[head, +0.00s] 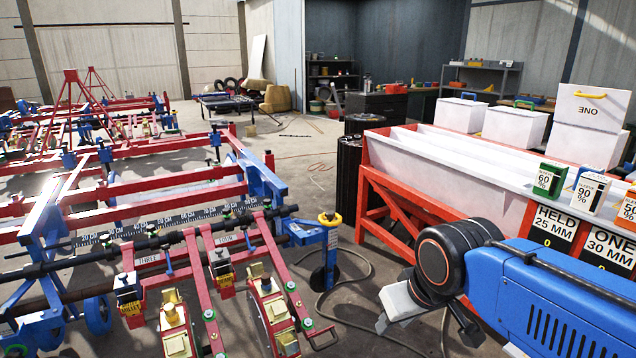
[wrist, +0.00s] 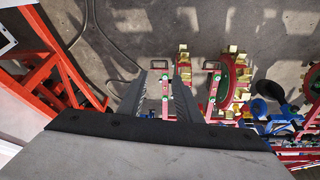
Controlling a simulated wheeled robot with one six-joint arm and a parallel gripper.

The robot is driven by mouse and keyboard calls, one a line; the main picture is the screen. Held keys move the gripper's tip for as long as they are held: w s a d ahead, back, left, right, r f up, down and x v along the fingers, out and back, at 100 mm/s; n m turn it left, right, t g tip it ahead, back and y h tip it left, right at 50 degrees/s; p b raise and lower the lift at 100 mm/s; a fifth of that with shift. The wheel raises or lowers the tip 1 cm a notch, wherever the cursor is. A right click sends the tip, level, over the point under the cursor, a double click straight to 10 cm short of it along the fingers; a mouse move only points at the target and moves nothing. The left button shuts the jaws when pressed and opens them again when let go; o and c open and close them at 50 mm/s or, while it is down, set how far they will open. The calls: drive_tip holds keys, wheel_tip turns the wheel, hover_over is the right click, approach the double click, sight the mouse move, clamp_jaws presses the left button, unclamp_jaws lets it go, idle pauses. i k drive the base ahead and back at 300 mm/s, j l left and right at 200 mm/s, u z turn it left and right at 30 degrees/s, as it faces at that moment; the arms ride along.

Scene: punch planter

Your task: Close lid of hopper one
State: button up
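A white lid (head: 592,106) with a yellow handle stands raised on edge at the far right of the head view. The word ONE on it reads upside down. Below it is a white box-shaped hopper (head: 582,144), its opening not visible from here. My gripper (head: 393,314) is low at the lower middle right in the head view, well in front and to the left of the lid. In the wrist view my gripper (wrist: 160,78) points down with its two fingers apart and nothing between them. The lid is not in the wrist view.
Two white boxes (head: 515,125) with closed tops stand left of the raised lid. A white trough (head: 470,165) on a red frame (head: 400,205) lies between. Small percent-marked blocks (head: 550,180) stand on its near edge. The red planter (head: 170,210) fills the left.

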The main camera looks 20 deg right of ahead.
sight(594, 109)
drive_tip(key=i+l+z, duration=0.1)
drive_tip(key=i+z, duration=0.15)
drive_tip(key=z, duration=0.2)
drive_tip(key=i+z, duration=0.25)
drive_tip(key=z, duration=0.2)
drive_tip(key=i+j+z, duration=0.1)
drive_tip(key=i+z, duration=0.15)
drive_tip(key=z, duration=0.2)
drive_tip(key=i+j+z, duration=0.15)
drive_tip(key=z, duration=0.3)
drive_tip(key=j+z, duration=0.15)
drive_tip(key=z, duration=0.15)
